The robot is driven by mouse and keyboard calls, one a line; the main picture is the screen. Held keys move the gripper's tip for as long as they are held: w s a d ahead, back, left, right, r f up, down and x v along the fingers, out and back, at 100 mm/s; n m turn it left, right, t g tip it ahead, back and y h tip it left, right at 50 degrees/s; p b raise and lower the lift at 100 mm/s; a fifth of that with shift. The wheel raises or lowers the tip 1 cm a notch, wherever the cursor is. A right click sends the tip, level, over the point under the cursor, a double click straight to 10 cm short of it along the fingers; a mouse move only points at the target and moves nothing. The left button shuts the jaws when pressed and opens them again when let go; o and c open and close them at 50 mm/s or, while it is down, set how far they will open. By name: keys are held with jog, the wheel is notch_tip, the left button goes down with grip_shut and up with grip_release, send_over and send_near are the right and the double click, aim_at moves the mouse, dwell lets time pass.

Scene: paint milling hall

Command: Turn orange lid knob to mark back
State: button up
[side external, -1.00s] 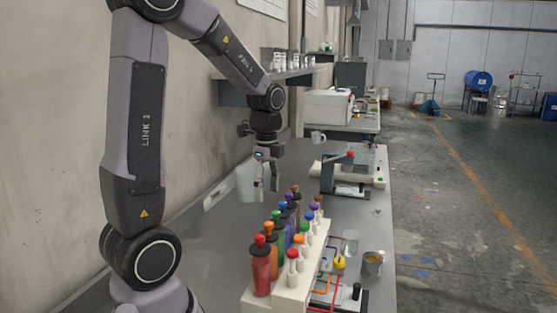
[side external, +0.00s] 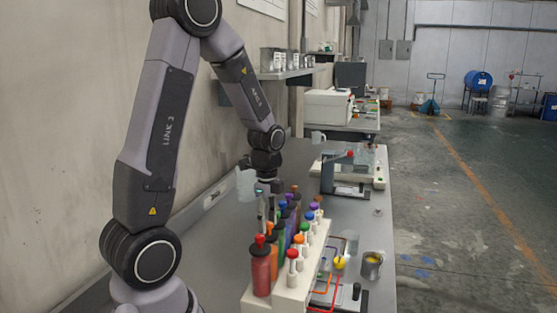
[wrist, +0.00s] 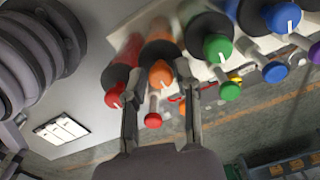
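The orange lid knob (wrist: 162,75) shows in the wrist view on top of an orange bottle in the row. It carries a short white mark on the side toward my gripper's palm. My gripper (wrist: 157,70) is open, with one finger on each side of the orange knob; whether they touch it cannot be told. In the side view my gripper (side external: 267,220) points down at the bottle row, just behind the red bottle (side external: 261,272), and partly hides the orange bottle (side external: 272,247).
A red knob (wrist: 115,95) and a green knob (wrist: 218,48) flank the orange one closely. Smaller knobs on white posts line the rack (side external: 290,297) front. A metal cup (side external: 372,265) stands to the right. The bench left of the bottles is clear.

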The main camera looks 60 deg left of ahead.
grip_shut()
